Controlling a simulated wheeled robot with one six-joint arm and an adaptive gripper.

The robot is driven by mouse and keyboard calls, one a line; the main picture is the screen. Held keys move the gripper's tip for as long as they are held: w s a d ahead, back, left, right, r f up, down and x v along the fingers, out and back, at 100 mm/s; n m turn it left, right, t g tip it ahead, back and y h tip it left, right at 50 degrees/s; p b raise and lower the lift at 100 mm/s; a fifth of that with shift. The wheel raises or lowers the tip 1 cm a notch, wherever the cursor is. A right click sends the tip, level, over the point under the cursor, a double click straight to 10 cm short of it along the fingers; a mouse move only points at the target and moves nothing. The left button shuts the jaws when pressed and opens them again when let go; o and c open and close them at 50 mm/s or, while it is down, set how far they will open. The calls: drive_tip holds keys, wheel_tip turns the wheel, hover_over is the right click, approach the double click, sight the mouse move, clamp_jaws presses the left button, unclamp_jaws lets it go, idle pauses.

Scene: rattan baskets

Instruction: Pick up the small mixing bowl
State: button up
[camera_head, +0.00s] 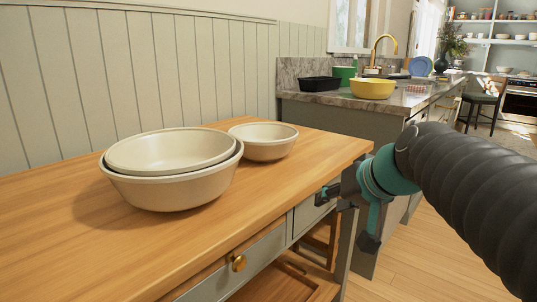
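The small mixing bowl (268,151) is cream coloured and stands upright on the wooden countertop (220,232), towards its far end. It looks empty. To its left, two larger cream bowls are nested, the inner one (170,148) sitting inside the outer one (165,192). The small bowl stands behind and to the right of this pair. My gripper (346,219) is off the counter's right front edge, to the right of and lower in the picture than the small bowl, apart from it. Its fingers are spread and nothing shows between them.
The counter's front has a drawer with a brass knob (239,262). A panelled wall (150,65) runs behind it. Beyond is a stone-topped sink counter with a yellow bowl (372,89), a black basin (320,84) and a gold tap (378,50). Open floor lies at lower right.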

drive_tip(key=w+r+t+y+b, duration=0.1)
drive_tip(key=w+r+t+y, duration=0.1)
drive_tip(key=w+r, duration=0.45)
drive_tip(key=w+r+t+y+b, duration=0.15)
drive_tip(key=w+r, duration=0.25)
drive_tip(key=w, duration=0.6)
approach(292, 129)
drive_tip(key=p+x, duration=0.1)
drive_tip(key=x, duration=0.3)
drive_tip(key=shift+f, duration=0.1)
drive_tip(key=shift+p+x, duration=0.5)
drive_tip(key=shift+x, duration=2.55)
clamp_jaws()
